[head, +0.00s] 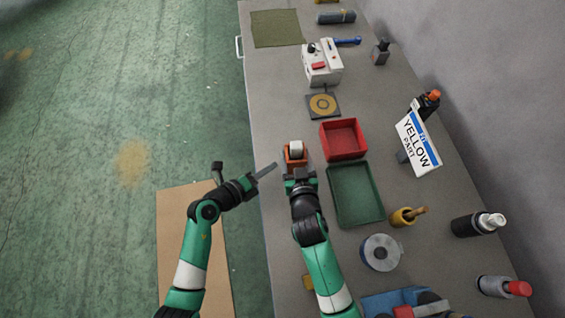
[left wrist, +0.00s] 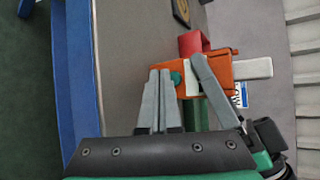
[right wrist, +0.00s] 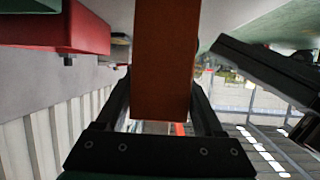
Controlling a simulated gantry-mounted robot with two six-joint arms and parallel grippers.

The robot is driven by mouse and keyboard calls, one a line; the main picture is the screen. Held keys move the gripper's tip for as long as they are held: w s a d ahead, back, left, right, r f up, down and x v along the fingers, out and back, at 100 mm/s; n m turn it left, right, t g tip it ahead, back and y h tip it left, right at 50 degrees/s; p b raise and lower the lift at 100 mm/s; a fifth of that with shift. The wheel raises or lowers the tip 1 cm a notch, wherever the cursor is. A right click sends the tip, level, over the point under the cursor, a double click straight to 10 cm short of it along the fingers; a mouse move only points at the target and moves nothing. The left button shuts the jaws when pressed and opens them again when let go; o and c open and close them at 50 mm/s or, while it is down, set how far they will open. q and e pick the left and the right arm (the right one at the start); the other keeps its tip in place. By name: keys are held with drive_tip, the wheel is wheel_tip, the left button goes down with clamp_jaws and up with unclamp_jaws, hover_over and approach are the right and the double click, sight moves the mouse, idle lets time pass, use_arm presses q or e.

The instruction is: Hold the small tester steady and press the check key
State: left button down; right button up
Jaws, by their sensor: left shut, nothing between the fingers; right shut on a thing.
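The tester is a small orange block (head: 290,155) with a white part on it, near the table's left edge in the head view. My right gripper (head: 299,176) is shut on it. In the right wrist view the tester (right wrist: 163,60) fills the space between the fingers. My left gripper (head: 272,167) is shut and empty, its tips pointing at the tester's left side with a small gap in the head view. In the left wrist view a green key (left wrist: 176,78) shows on the orange body (left wrist: 215,70), beside my left fingertips (left wrist: 160,74). Contact cannot be told.
A red bin (head: 361,150) and a green tray (head: 378,215) stand just right of the tester. A pad with a ring (head: 309,108) and a white box device (head: 323,80) lie farther back. A sign (head: 432,165) stands at right.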

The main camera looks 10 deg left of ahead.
use_arm(q)
drive_tip(key=shift+w+d, duration=0.1)
drive_tip(key=shift+d, duration=0.3)
drive_tip(key=shift+d, duration=0.45)
idle(0.9)
drive_tip(key=shift+a, duration=0.85)
drive_tip(key=a, duration=0.2)
drive_tip(key=s+a, duration=0.1)
drive_tip(key=a, duration=0.2)
drive_tip(key=shift+s, duration=0.2)
idle(0.4)
